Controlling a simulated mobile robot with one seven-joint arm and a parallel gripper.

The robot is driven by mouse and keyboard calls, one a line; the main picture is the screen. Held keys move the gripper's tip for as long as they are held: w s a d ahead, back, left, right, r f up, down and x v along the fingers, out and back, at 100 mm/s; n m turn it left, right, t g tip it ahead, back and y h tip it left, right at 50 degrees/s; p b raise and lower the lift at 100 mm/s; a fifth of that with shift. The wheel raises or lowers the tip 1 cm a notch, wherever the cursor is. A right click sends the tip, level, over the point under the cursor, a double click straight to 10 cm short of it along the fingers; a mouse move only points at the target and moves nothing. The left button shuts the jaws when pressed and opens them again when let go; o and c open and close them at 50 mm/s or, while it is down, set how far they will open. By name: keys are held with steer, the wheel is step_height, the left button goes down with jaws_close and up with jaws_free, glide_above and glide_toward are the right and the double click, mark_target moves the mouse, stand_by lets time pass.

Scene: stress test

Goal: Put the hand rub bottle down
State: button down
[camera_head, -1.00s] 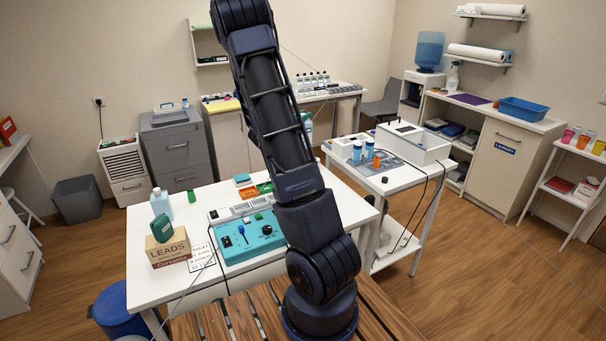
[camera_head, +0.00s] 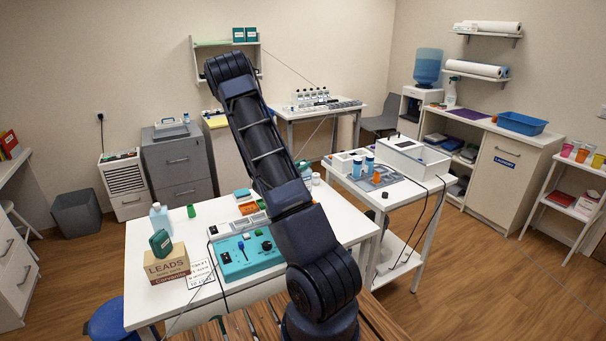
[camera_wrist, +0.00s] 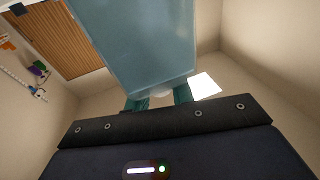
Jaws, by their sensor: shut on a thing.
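The hand rub bottle (camera_head: 304,171) shows as a small pale blue shape just right of my arm, at the back right of the white table (camera_head: 340,213). My arm hides most of it. In the wrist view a large translucent pale blue body (camera_wrist: 140,45) fills the upper middle, with a white part at its lower end. The teal fingers of my gripper (camera_wrist: 160,100) stand on either side of that white part, shut on the bottle. I cannot tell whether the bottle touches the table.
A white cart (camera_head: 402,192) with orange-and-blue bottles stands at the right.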

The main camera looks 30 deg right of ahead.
steer(key=shift+f, duration=2.05)
steer(key=c, duration=1.2)
jaws_free()
